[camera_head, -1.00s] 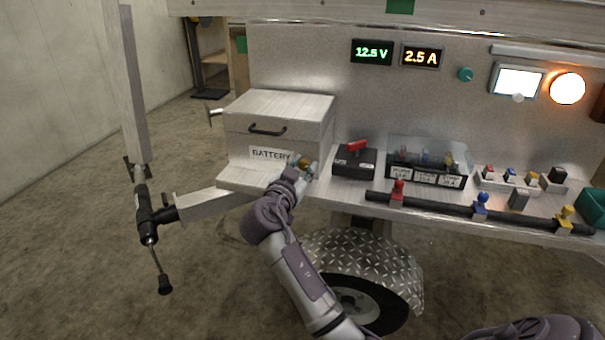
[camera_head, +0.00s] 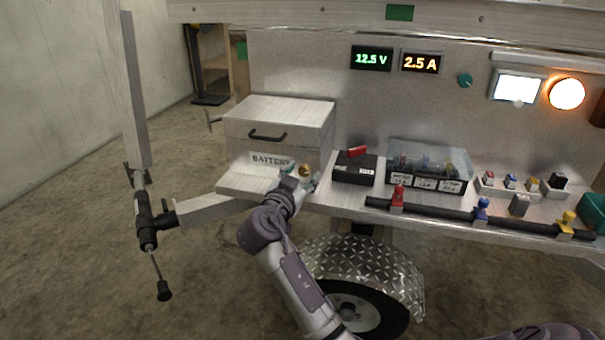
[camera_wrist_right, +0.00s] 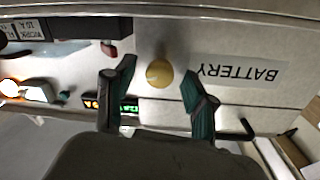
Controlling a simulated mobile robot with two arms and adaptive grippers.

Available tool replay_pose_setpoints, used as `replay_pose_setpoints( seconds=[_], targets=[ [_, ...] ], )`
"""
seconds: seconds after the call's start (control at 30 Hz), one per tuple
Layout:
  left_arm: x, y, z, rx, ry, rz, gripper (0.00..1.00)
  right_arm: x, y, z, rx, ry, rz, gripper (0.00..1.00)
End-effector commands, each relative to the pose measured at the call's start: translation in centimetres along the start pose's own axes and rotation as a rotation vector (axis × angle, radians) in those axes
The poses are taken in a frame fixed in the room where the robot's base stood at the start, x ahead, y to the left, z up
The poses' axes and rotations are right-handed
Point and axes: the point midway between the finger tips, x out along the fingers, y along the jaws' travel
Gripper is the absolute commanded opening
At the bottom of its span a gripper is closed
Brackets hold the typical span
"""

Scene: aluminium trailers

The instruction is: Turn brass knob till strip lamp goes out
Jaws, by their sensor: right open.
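The round brass knob (camera_head: 304,170) is on the front of the white battery box, by the BATTERY label; it also shows in the right wrist view (camera_wrist_right: 159,73). My right gripper (camera_head: 302,181) is at the knob in the head view. In the right wrist view its two teal-padded fingers (camera_wrist_right: 158,84) are open, one on each side of the knob, with visible gaps. The pale strip lamp (camera_head: 545,58) runs along the upper right of the panel; I cannot tell whether it is lit. My left gripper is not in view.
A square white lamp (camera_head: 517,86) and a round warm lamp (camera_head: 566,94) glow. Displays read 12.5 V (camera_head: 371,58) and 2.5 A (camera_head: 421,62). Right of the battery box (camera_head: 270,112) are a red-handled switch (camera_head: 355,168), a fuse box (camera_head: 428,168) and a dark bar (camera_head: 450,212).

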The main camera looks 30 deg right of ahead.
Motion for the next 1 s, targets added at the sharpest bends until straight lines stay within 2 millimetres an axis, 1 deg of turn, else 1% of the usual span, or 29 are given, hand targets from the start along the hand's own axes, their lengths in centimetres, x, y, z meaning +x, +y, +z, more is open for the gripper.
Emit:
replay_pose_setpoints(
  seconds=[0.3, 0.4, 0.5, 0.6, 0.7, 1.0],
  targets=[
    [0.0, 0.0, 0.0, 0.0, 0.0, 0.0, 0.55, -6.5, 0.0, 0.2, 0.003, -0.006, -0.002, 0.55],
    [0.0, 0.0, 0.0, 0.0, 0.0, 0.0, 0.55, -8.4, 0.0, 0.2, 0.002, -0.006, -0.002, 0.55],
    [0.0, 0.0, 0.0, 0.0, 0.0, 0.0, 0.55, -9.8, 0.0, 0.2, 0.001, -0.005, -0.001, 0.55],
    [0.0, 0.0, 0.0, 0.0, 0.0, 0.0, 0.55, -10.7, 0.0, 0.1, 0.001, -0.003, -0.001, 0.55],
    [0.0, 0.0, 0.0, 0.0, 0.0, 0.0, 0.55, -11.1, 0.0, 0.1, 0.001, -0.003, 0.0, 0.55],
    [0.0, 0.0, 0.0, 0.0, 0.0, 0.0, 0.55, -11.2, 0.0, 0.1, 0.0, -0.002, 0.0, 0.55]
  ],
)
